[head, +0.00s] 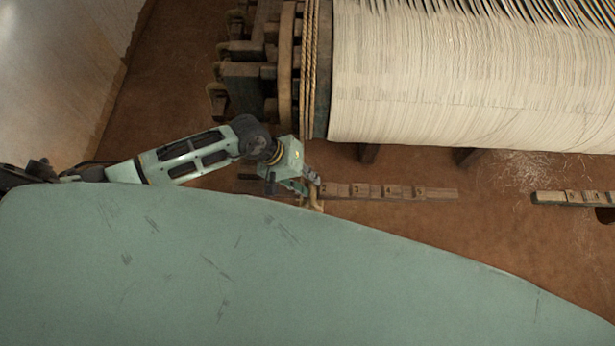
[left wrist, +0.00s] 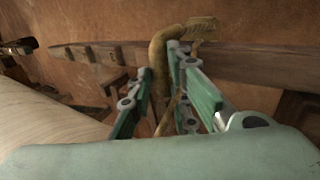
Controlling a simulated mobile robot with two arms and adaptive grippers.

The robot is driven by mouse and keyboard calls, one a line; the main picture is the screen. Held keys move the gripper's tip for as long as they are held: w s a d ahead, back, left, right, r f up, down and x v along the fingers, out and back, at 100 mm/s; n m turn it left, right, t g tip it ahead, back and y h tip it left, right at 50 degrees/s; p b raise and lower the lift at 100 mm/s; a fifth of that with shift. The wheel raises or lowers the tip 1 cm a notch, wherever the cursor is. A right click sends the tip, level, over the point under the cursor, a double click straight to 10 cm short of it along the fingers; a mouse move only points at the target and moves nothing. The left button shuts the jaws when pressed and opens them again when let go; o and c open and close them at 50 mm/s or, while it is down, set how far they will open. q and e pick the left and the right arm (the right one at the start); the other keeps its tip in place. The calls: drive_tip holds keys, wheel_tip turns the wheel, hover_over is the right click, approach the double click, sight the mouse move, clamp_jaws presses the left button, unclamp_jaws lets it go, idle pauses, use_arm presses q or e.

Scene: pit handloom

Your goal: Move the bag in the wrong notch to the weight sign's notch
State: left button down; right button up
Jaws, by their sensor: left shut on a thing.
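My left gripper (head: 311,187) is at the left part of a notched wooden bar (head: 385,191) with small numbered blocks. In the left wrist view the fingers (left wrist: 163,80) are shut on a tan-brown hooked piece (left wrist: 160,62), which bends to the right at its top. A small part of this hooked piece shows below the gripper in the head view (head: 317,206). A lighter, ribbed end (left wrist: 202,27) lies at the bend, in front of the bar (left wrist: 250,64). I cannot tell a bag body or read a weight sign. My right gripper is not in view.
The loom's cream warp roll (head: 460,85) and its wooden wheel (head: 290,70) stand beyond the bar. Another notched bar (head: 572,198) lies at the right edge. Brown floor between the two bars is mostly clear. My own green body covers the lower head view.

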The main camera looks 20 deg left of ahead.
use_arm(q)
drive_tip(key=shift+d+r, duration=0.1)
drive_tip(key=c, duration=1.6)
unclamp_jaws()
drive_tip(key=shift+o, duration=0.2)
drive_tip(key=shift+s+a+f, duration=0.2)
drive_tip(key=shift+f, duration=0.1)
drive_tip(key=v, duration=1.2)
drive_tip(key=shift+r, duration=0.2)
drive_tip(key=shift+w+d, duration=0.1)
drive_tip(key=shift+w, duration=0.05)
